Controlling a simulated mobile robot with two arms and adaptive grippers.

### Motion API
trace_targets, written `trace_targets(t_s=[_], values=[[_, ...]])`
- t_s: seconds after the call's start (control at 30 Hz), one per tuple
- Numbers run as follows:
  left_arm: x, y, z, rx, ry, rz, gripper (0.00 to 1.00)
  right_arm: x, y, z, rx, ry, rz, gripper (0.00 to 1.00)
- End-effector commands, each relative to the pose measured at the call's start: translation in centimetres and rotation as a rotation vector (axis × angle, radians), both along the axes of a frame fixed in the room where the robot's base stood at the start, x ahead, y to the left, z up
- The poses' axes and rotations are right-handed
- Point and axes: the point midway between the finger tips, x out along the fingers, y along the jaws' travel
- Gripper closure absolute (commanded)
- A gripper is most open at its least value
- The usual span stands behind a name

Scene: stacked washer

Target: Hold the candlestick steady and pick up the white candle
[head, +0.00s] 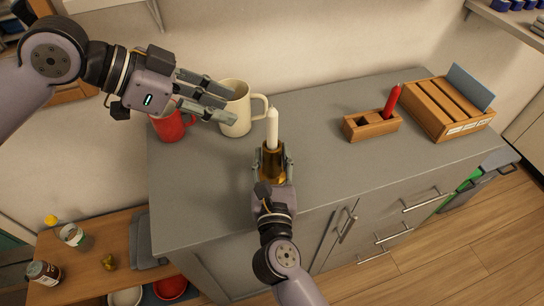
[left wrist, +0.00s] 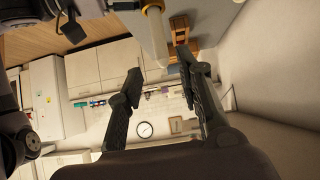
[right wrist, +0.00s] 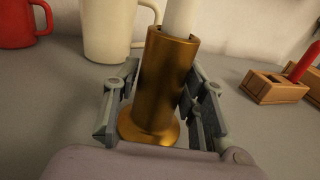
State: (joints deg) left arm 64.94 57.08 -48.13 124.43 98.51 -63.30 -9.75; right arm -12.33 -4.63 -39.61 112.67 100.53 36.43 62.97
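The white candle (head: 272,128) stands upright in the brass candlestick (head: 271,162) on the grey counter. The candlestick (right wrist: 165,85) stands between the fingers of my right gripper (right wrist: 160,105) in the right wrist view, with a finger along each side; the candle's lower part (right wrist: 181,18) rises from its top. My left gripper (head: 218,102) is open and empty, up and to the left of the candle, in front of the cream mug. In the left wrist view my left gripper's fingers (left wrist: 160,85) are spread, and the candle (left wrist: 156,35) shows beyond them.
A cream mug (head: 236,118) and a red mug (head: 168,128) stand left of the candle. A wooden holder (head: 358,128) with a red candle (head: 392,101) stands to the right, before a slotted wooden box (head: 450,110). The counter between candlestick and holder is clear.

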Motion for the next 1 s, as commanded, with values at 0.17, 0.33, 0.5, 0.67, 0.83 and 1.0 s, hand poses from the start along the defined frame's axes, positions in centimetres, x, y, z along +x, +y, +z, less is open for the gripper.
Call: trace_targets(t_s=[0.17,0.33,0.5,0.67,0.83,1.0], values=[[0.0,0.0,0.0,0.0,0.0,0.0,0.67,0.0,0.0,0.0,0.0,0.0,0.0,0.75],[0.0,0.0,0.0,0.0,0.0,0.0,0.67,0.0,0.0,0.0,0.0,0.0,0.0,0.87],[0.0,0.0,0.0,0.0,0.0,0.0,0.67,0.0,0.0,0.0,0.0,0.0,0.0,0.98],[0.1,0.0,-0.2,0.002,-0.007,-0.001,0.6,0.0,0.0,0.0,0.0,0.0,0.0,0.99],[1.3,0.2,-2.2,0.047,-0.125,-0.014,0.58,0.0,0.0,0.0,0.0,0.0,0.0,0.99],[3.5,0.9,-5.8,0.165,-0.406,-0.065,0.58,0.0,0.0,0.0,0.0,0.001,0.0,0.99]])
